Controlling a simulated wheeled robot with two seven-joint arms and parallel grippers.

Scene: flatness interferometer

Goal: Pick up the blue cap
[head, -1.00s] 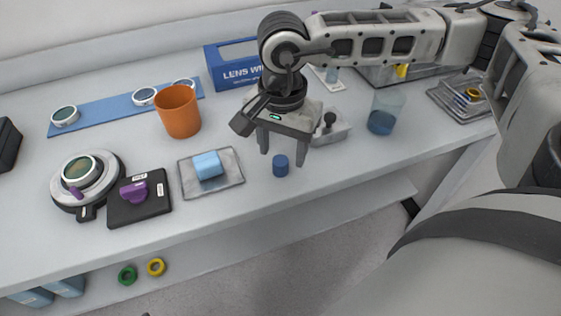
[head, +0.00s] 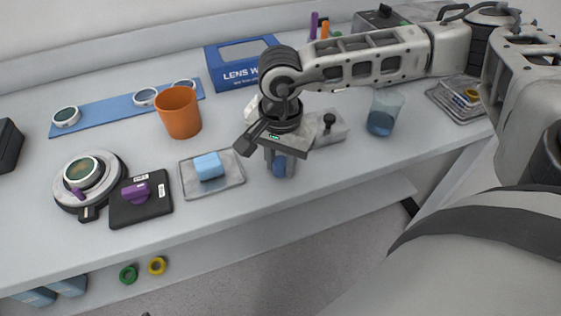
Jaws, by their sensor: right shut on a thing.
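The blue cap (head: 279,167) stands on the white bench near its front edge, right of the grey tray. My right gripper (head: 281,170) points down over it, with one finger on each side, and is shut on it. The fingers and the palm hide part of the cap. The cap appears to be at bench level; I cannot tell if it is clear of the surface. My left gripper is not in the head view.
Left of the gripper, a grey tray (head: 229,183) holds a light blue block (head: 209,166). An orange cup (head: 179,112), a blue lens wipes box (head: 232,76) and a beaker (head: 384,112) stand behind. The bench front between tray and gripper is clear.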

